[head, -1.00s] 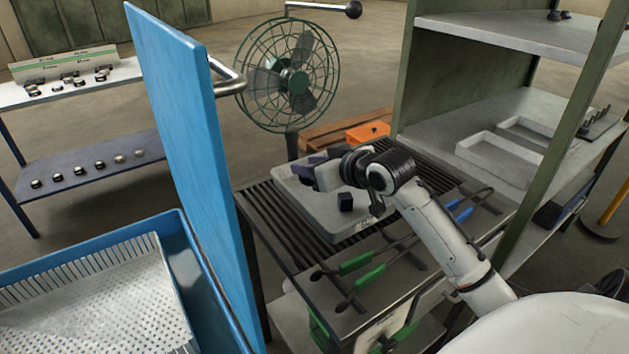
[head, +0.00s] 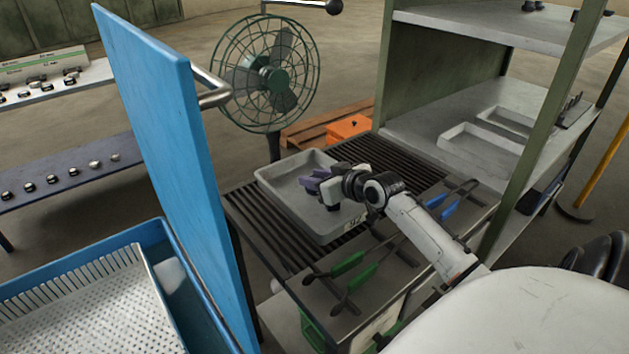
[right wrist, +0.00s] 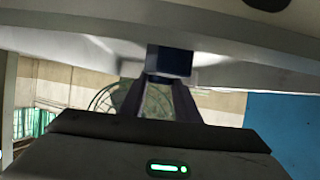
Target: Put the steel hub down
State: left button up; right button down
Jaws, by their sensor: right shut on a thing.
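My right gripper (head: 318,186) is over the right part of a grey tray (head: 277,188) on the slatted bench in the head view. Its purple-grey fingers are shut on a dark blue blocky piece, which I take as the steel hub (right wrist: 172,60), in the right wrist view. In the head view the gripper largely hides the held piece. I cannot tell whether the piece touches the tray floor. The rest of the visible tray floor looks empty. My left gripper is not in view.
A blue door panel (head: 165,150) with a handle stands left of the bench. Green-handled tongs (head: 348,264) and blue-handled tongs (head: 449,208) lie at the bench front. A fan (head: 265,75) stands behind. A green shelf (head: 425,110) is at right.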

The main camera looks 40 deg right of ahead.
jog(key=shift+w+f, duration=0.1)
jog(key=shift+f, duration=0.15)
jog(key=shift+f, duration=0.15)
jog(key=c, duration=1.3)
grip_release()
jog(key=shift+c, duration=0.2)
jog(key=v, duration=1.2)
